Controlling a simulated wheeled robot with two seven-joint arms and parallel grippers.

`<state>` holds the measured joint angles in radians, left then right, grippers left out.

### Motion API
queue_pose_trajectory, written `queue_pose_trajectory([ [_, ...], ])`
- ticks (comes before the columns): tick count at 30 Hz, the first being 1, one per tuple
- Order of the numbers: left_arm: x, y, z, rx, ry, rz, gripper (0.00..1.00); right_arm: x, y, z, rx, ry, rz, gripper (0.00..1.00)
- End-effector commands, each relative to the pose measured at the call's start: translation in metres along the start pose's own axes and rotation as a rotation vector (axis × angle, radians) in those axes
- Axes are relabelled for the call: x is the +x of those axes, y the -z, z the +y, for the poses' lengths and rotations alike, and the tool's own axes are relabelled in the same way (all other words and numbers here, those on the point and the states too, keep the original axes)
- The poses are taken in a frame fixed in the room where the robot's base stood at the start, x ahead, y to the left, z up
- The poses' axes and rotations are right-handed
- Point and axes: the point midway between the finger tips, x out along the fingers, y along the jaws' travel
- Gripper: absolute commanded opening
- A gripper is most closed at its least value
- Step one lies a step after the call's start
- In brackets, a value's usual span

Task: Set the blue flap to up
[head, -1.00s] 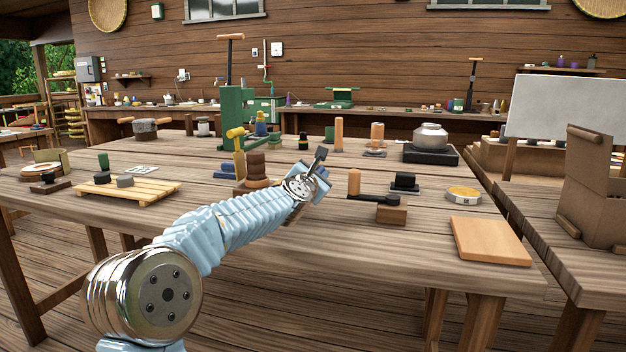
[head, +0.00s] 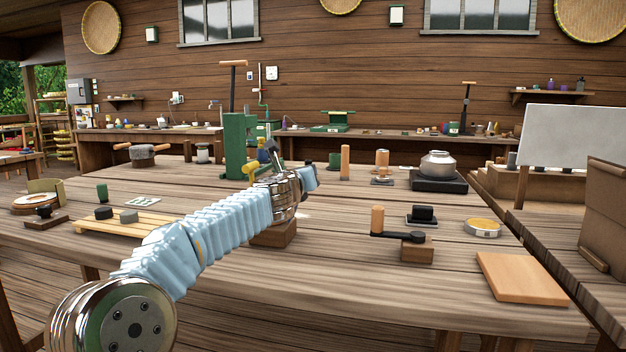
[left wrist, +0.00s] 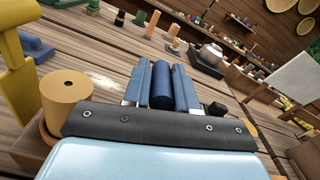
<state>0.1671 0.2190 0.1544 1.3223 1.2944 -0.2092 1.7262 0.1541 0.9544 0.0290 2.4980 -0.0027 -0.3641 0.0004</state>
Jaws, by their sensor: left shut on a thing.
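In the left wrist view a dark blue rounded piece (left wrist: 162,86) stands between the two fingers of my left gripper (left wrist: 161,84), which is shut on it. I cannot tell for sure whether this piece is the blue flap, or whether it is up or down. In the head view my left gripper (head: 308,178) is above the middle of the table, and my wrist hides most of what lies behind it. Another blue object (left wrist: 36,46) lies at the upper left in the wrist view, partly behind a yellow post (left wrist: 17,78). My right gripper is not in view.
A green press (head: 237,145) stands behind my wrist. To the right are a wooden block with a black lever (head: 416,250), a pot (head: 437,163) and a flat board (head: 518,277).

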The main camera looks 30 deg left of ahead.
Motion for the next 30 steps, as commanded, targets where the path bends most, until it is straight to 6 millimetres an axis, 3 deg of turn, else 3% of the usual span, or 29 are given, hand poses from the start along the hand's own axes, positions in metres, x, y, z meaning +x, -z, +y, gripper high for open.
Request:
queue_pose_trajectory([
  [12,0.001,-0.009,0.024,-0.194,-0.002,0.005,0.0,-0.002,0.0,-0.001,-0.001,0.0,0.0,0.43],
  [29,0.001,-0.009,0.027,-0.222,-0.002,0.007,0.0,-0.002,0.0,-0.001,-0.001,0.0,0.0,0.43],
  [30,0.001,-0.009,0.027,-0.222,-0.002,0.007,0.31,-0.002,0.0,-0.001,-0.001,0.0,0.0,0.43],
])
